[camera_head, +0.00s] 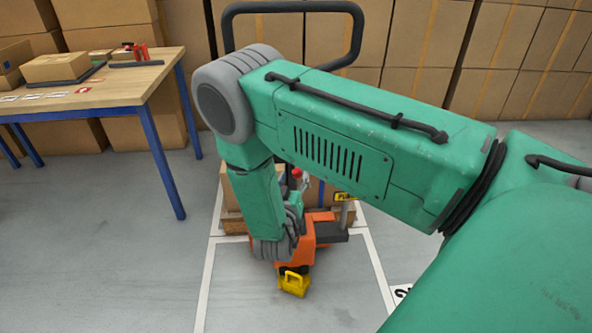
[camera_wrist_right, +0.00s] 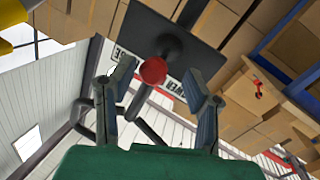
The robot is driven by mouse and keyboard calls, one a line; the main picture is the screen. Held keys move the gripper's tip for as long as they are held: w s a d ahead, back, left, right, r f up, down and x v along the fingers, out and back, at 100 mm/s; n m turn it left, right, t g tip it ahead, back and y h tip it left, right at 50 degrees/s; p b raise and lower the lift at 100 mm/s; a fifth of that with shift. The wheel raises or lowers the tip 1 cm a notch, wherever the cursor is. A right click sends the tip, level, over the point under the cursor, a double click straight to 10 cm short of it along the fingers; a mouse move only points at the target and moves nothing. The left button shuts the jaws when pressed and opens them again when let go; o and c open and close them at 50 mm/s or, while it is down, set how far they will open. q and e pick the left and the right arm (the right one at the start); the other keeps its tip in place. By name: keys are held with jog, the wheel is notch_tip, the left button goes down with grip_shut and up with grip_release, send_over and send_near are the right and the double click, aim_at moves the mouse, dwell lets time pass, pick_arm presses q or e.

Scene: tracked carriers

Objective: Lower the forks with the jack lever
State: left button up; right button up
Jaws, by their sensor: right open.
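The jack lever's red knob (camera_wrist_right: 153,70) shows in the right wrist view, between the two fingers of my right gripper (camera_wrist_right: 159,74). The fingers stand apart on either side of it, and I see no finger closed on it. In the head view the small red knob (camera_head: 297,173) shows just beyond my green right forearm. The orange pallet jack (camera_head: 308,237) stands on the floor below, partly hidden by my right arm. Its black handle loop (camera_head: 290,7) rises behind the arm. The forks are hidden. My left gripper is not in view.
A wooden table (camera_head: 130,85) with blue legs stands at the left, bearing boxes. Stacked cartons (camera_head: 405,45) line the back. A yellow part (camera_head: 293,283) sits at the jack's near end. White lines mark the grey floor, which is clear at the front left.

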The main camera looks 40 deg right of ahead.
jog(key=v, duration=0.7)
jog(key=shift+s, duration=0.2)
jog(key=shift+d+f, duration=0.1)
jog(key=shift+f, duration=0.05)
jog(key=shift+f, duration=0.1)
